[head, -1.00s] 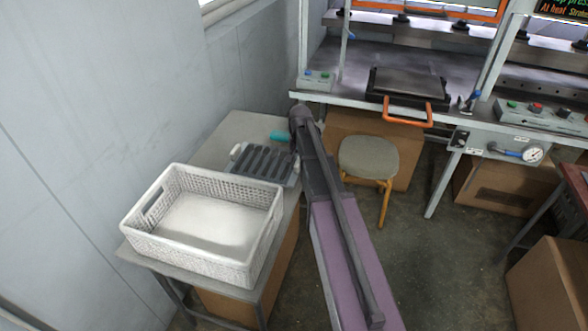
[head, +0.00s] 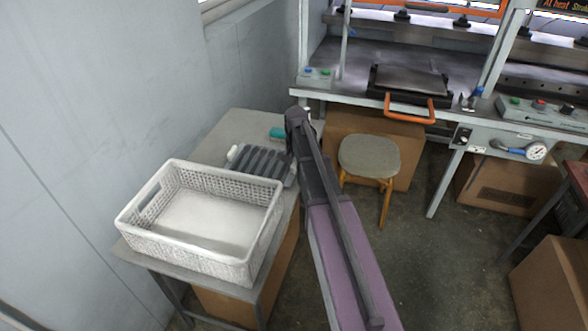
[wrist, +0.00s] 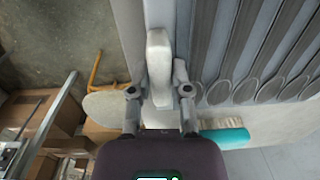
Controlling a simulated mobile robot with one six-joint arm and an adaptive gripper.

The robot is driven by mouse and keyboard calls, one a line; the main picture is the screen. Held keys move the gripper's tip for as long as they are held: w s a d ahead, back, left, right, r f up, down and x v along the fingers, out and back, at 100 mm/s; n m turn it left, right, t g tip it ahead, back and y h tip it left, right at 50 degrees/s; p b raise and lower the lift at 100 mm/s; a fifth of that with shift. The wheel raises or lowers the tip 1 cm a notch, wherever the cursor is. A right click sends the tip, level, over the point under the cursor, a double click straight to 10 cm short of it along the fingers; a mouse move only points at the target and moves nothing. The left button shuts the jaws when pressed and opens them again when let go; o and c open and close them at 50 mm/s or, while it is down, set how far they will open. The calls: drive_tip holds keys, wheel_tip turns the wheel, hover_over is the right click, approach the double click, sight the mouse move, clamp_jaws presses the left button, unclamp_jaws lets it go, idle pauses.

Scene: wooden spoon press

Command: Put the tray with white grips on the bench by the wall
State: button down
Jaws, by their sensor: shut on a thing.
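The grey tray (head: 262,162) with ribbed spoon-shaped grooves is at the bench by the wall (head: 232,124), just behind a white basket. It looks level and at the bench top; I cannot tell whether it fully rests there. One white grip shows at its left end in the head view. The other white grip (wrist: 159,68) is between the fingers of my gripper (wrist: 160,92) in the wrist view, and my gripper is shut on it. In the head view my arm hides this grip and the tray's right end.
The white basket (head: 247,270) fills the bench's near part. A teal-handled brush (wrist: 225,138) lies close to the tray; its teal end shows in the head view (head: 277,133). A stool (head: 370,156) stands right of the bench, before the press table (head: 345,92). Cardboard boxes (head: 548,285) stand at right.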

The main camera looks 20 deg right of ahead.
drive_tip(key=shift+f+b, duration=0.3)
drive_tip(key=shift+f, duration=0.2)
drive_tip(key=c, duration=0.6)
unclamp_jaws()
drive_tip(key=shift+o, duration=0.2)
drive_tip(key=shift+r, duration=0.2)
wheel_tip(320, 180, up, 12)
drive_tip(key=p, duration=1.2)
drive_tip(key=shift+d, duration=0.15)
drive_tip(key=shift+s, duration=0.1)
